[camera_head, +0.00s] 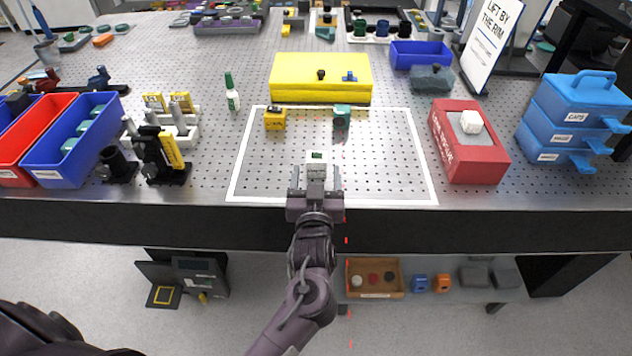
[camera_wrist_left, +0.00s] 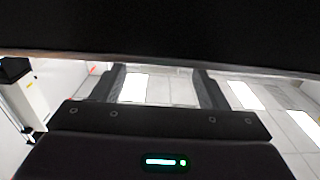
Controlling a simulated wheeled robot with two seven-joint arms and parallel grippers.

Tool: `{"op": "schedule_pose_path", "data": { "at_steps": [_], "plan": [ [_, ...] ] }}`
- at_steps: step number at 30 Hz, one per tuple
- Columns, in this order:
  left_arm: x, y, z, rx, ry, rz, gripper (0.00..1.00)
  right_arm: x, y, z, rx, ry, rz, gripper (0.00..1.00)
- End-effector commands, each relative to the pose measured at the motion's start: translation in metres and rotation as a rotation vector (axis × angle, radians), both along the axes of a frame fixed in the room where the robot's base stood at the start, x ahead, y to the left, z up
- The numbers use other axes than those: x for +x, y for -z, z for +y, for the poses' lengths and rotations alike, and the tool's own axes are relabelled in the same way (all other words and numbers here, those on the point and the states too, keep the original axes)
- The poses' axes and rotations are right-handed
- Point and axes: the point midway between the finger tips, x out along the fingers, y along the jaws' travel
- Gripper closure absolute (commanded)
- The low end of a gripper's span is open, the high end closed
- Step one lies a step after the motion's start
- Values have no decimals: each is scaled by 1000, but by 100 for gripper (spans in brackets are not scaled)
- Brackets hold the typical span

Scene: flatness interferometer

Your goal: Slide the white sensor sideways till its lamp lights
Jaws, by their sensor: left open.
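The small white sensor (camera_head: 317,155) stands near the front of the white-outlined area on the perforated table, with a small dark green patch on its top. I cannot tell if its lamp is lit. My left gripper (camera_head: 317,174) is open just in front of it, one finger towards each side; whether they touch it is not clear. In the left wrist view, the gripper's dark fingers (camera_wrist_left: 158,88) stand apart against bright ceiling panels, and no sensor can be made out. My right gripper is not in view.
A teal block (camera_head: 341,117) and a yellow block (camera_head: 275,119) stand farther back, before a large yellow box (camera_head: 320,88). A red dashed line runs just right of the sensor. A red block (camera_head: 465,157) stands right of the white outline (camera_head: 423,165). Bare table lies on both sides.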

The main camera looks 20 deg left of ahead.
Motion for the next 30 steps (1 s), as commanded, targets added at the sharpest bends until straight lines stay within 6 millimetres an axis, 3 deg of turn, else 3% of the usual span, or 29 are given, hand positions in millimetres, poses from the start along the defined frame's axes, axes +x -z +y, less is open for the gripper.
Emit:
{"op": "schedule_pose_path", "data": {
  "at_steps": [4, 9, 22, 30],
  "plan": [
    [24, -2, 7, 1, -1, -1, 33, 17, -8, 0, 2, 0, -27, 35],
    [43, -1, 12, 0, 1, 0, 33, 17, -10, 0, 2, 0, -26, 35],
    [51, 0, 15, 0, 0, 1, 33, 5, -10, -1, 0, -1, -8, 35],
    [50, 0, 15, 0, 0, 1, 68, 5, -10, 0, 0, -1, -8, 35]
  ]
}}
